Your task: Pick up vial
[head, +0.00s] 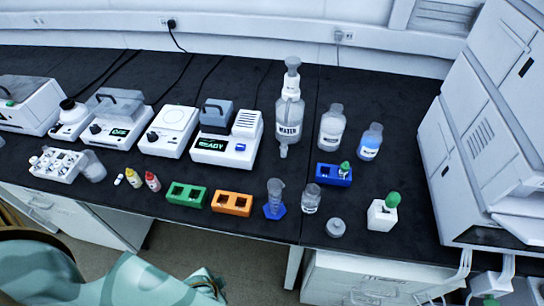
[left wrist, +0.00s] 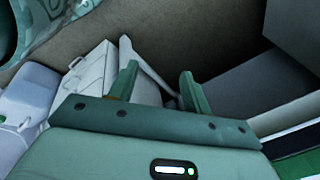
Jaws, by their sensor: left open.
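In the head view a small vial with a green cap (head: 344,168) stands in a blue rack (head: 328,175) at the right of the black bench. Another green-topped item (head: 393,199) sits in a white block (head: 381,217) to its lower right. I cannot tell which one the task means. My left gripper (left wrist: 159,68) shows in the left wrist view with its two green fingers apart and nothing between them. It is below the bench, near white cabinet drawers, away from the vials.
An orange rack (head: 232,203) and a green rack (head: 187,195) lie along the front edge. A blue-based cylinder (head: 275,197), a glass jar (head: 312,198) and a water bottle (head: 289,115) stand nearby. A large white instrument (head: 490,135) blocks the right side.

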